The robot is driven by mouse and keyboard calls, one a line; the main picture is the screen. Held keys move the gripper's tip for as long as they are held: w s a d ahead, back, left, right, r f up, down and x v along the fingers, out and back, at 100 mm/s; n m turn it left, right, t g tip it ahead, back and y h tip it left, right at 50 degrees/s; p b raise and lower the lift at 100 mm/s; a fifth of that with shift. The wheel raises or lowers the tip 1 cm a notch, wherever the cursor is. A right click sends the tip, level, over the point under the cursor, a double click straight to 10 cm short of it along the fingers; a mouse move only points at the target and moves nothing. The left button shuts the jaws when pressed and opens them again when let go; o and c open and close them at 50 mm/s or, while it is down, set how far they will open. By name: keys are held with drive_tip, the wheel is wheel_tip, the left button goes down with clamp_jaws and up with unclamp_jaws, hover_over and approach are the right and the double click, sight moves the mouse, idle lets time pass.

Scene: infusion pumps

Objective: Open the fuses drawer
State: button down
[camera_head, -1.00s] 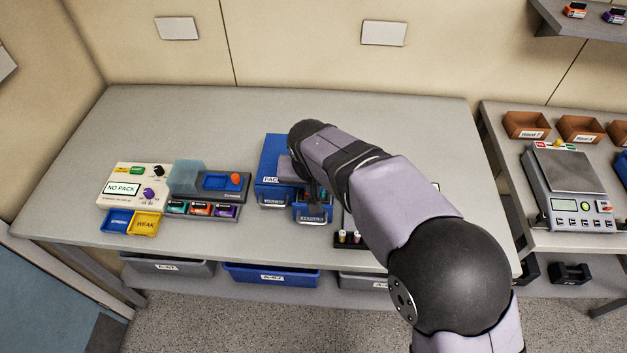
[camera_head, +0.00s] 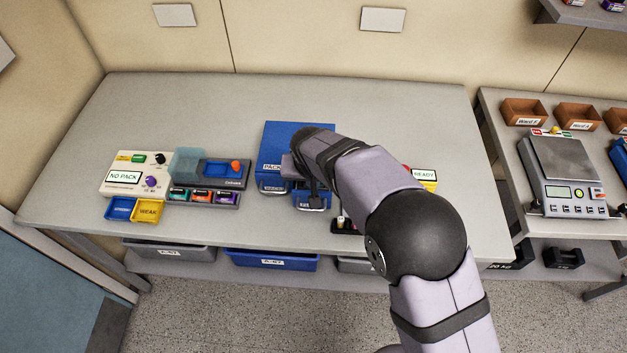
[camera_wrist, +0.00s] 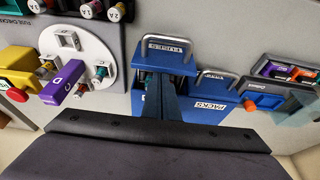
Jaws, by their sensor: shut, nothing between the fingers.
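A blue cabinet (camera_head: 284,138) stands on the bench with two handled drawers. The packs drawer (camera_head: 272,185) is on the left in the head view and sits further back. The fuses drawer (camera_head: 311,203) on the right stands out in front of it, so it appears partly open; its handle and label show at the top of the wrist view (camera_wrist: 167,47). My gripper (camera_wrist: 166,88) is shut and empty, pointing down at the fuses drawer, behind its handle. Whether the fingertips touch the drawer is hidden. My wrist covers the cabinet's right side in the head view.
A READY unit (camera_head: 424,175) is partly behind my arm on the right. A scale (camera_head: 565,180) stands on the right bench. Clear bench lies in front of the drawers.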

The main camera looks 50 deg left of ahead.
drive_tip(key=s+d+b, duration=0.4)
drive_tip(key=s+d, duration=0.3)
drive_tip(key=shift+r, duration=0.15)
idle(0.3)
drive_tip(key=p+v, duration=0.5)
drive_tip(key=v, duration=0.4)
drive_tip(key=shift+s+d+r, duration=0.2)
drive_tip(key=shift+r, duration=0.15)
